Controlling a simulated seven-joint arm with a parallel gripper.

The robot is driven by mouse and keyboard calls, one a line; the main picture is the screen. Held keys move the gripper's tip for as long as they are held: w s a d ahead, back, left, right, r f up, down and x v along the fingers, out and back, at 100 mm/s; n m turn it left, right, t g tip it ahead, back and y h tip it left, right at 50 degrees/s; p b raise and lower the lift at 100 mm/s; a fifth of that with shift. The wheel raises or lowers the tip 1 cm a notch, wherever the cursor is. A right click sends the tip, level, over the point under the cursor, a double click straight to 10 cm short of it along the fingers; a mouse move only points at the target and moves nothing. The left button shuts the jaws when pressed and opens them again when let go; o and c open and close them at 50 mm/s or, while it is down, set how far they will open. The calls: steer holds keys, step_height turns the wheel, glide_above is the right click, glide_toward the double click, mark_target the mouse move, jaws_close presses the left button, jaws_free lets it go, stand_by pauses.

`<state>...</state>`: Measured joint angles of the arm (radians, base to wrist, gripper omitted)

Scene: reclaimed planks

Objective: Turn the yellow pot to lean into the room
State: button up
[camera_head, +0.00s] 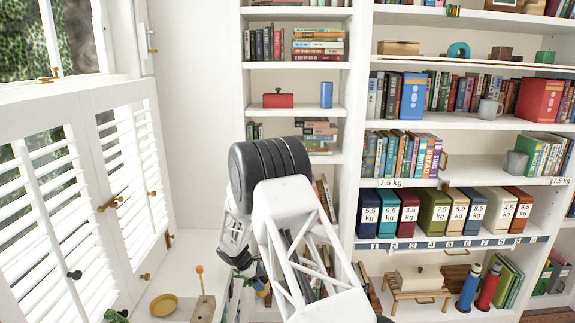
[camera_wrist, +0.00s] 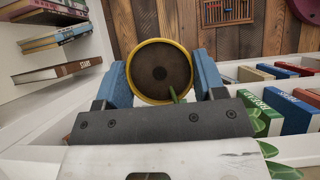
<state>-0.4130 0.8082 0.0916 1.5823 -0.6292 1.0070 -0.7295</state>
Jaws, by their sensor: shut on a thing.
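The yellow pot shows in the wrist view as a round yellow rim (camera_wrist: 188,51) around dark soil (camera_wrist: 160,74). My gripper (camera_wrist: 163,75) has its blue fingers on either side of the pot and is shut on it. A green stem (camera_wrist: 174,94) rises from the soil and passes behind the gripper body. Green leaves (camera_wrist: 270,125) show at the lower right, so the plant leans that way in this view. In the head view my arm hides most of the pot and gripper. A yellow saucer (camera_head: 163,305) lies empty on the white sill at the lower left.
A wooden block with an orange-tipped stick (camera_head: 203,303) stands right of the saucer. Green leaves (camera_head: 115,316) show at the sill's front edge. Louvred shutters (camera_head: 130,150) are at left. Bookshelves (camera_head: 455,130) fill the right. Books (camera_wrist: 60,70) lie near the gripper's left.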

steer(key=s+d+f+m+g+y, duration=0.2)
steer(key=d+m, duration=0.4)
steer(key=d, duration=0.3)
steer(key=s+d+f+m+g+y, duration=0.2)
steer(key=s+d+f+m, duration=0.3)
steer(key=d, duration=0.5)
steer(key=s+d+f+m+g+y, duration=0.2)
steer(key=s+d+f+m, duration=0.2)
steer(key=d+f+m, duration=0.3)
steer(key=d, duration=0.3)
steer(key=shift+g+y, duration=0.3)
steer(key=shift+d, duration=0.15)
